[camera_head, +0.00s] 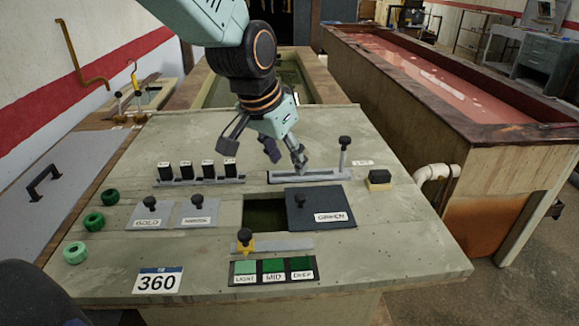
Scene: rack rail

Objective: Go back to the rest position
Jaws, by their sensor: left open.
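My left gripper (264,150) hangs over the back middle of the sloped panel (370,250), on a teal arm that comes in from the top left. Its dark fingers are spread apart and nothing shows between them. A grey rail (312,174) lies just below and right of the fingers, with a black-knobbed upright lever (344,150) at its right end. I cannot tell whether a fingertip touches the rail. My right gripper is not in view.
Several black blocks (186,171) stand in a rack left of the gripper. A dark plate (320,208) with a knob sits beside a square opening (263,214). Green rings (94,222) lie at left. A long tank of red liquid (420,80) stands at right.

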